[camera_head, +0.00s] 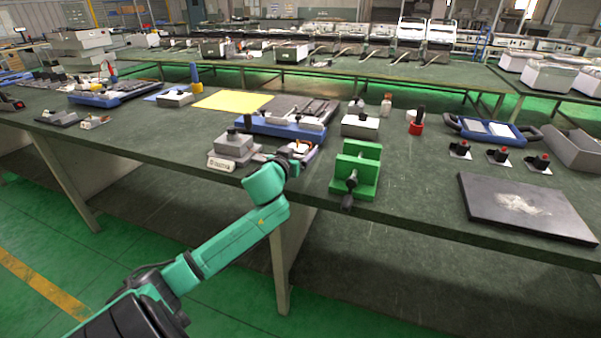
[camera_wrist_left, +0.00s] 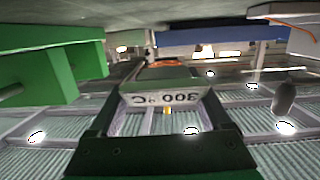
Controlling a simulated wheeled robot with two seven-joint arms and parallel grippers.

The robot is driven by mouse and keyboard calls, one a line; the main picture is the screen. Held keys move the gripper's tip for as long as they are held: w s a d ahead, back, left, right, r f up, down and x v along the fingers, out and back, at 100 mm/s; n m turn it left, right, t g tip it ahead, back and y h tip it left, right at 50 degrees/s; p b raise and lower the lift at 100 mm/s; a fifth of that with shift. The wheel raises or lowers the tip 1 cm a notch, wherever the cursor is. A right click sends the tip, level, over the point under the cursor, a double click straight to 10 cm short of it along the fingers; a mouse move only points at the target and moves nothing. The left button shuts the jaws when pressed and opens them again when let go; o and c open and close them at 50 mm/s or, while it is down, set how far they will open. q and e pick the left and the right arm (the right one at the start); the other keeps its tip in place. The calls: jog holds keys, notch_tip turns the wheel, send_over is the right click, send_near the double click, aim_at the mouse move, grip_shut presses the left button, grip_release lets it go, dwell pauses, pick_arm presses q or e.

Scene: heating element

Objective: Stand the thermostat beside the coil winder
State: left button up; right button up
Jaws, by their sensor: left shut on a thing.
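In the left wrist view, the gripper (camera_wrist_left: 165,105) is shut on a small box with an upside-down "300 °C" label, the thermostat (camera_wrist_left: 165,98). In the head view the gripper mostly hides it. The green block fixture (camera_head: 357,167) with a dark knob, possibly the coil winder, stands just right of the gripper; its green side (camera_wrist_left: 45,70) shows in the wrist view. I cannot tell whether the thermostat touches the table. My right gripper is not in view.
The grey box (camera_head: 234,145) sits close on the left. A blue tray (camera_head: 270,130) lies behind the gripper. A dark slab (camera_head: 525,207) lies at the right. The tabletop between the green fixture and the slab is clear.

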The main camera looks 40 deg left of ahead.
pick_arm(q)
notch_tip(320, 180, down, 6)
jog(key=shift+s+r+b, duration=0.1)
jog(key=shift+b, duration=0.5)
jog(key=o, duration=1.3)
jog(key=shift+c, duration=0.2)
jog(key=shift+d, duration=0.1)
jog(key=v, duration=1.2)
jog(key=shift+p, duration=0.3)
